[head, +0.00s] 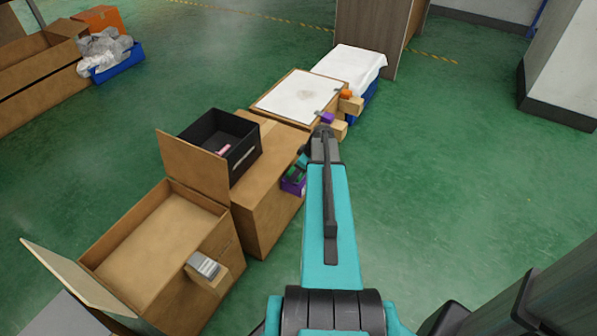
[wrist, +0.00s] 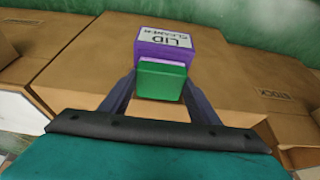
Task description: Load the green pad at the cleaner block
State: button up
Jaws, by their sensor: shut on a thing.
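The cleaner block is a purple block (wrist: 180,50) with a white label reading "LID CLEANER", upside down in the wrist view. In the head view a purple block (head: 293,187) sits low at the right side of the middle carton, beside my arm's end. The green pad (wrist: 161,82) is between the two dark fingers of my gripper (wrist: 158,98), which is shut on it. The pad overlaps the block's lower part in the wrist view; I cannot tell whether they touch.
An open carton (head: 150,240) stands at front left, and a black bin (head: 220,145) on the middle carton (head: 262,195). Behind are a white-topped box (head: 298,97) with a small purple block (head: 327,118) and a white-covered blue crate (head: 350,65). Green floor (head: 450,160) is clear to the right.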

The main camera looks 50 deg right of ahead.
jog(key=shift+r+p, duration=1.55)
jog(key=shift+r, duration=1.9)
jog(key=w+a+r+p, duration=0.3)
jog(key=w+a+r, duration=0.4)
jog(key=a+r, duration=0.4)
jog(key=w+a+r+p, duration=0.2)
jog(key=w+a+r, duration=0.6)
jog(key=a+r, duration=0.3)
jog(key=w+a+r+m+h+p, duration=0.1)
jog(key=a+r+p, duration=0.4)
jog(key=a+r, duration=1.7)
jog(key=a+m, duration=0.1)
jog(key=a, duration=0.1)
jog(key=shift+a+r+m, duration=0.25)
jog(key=shift+a+m, duration=0.05)
jog(key=shift+m, duration=0.1)
jog(key=shift+w, duration=0.1)
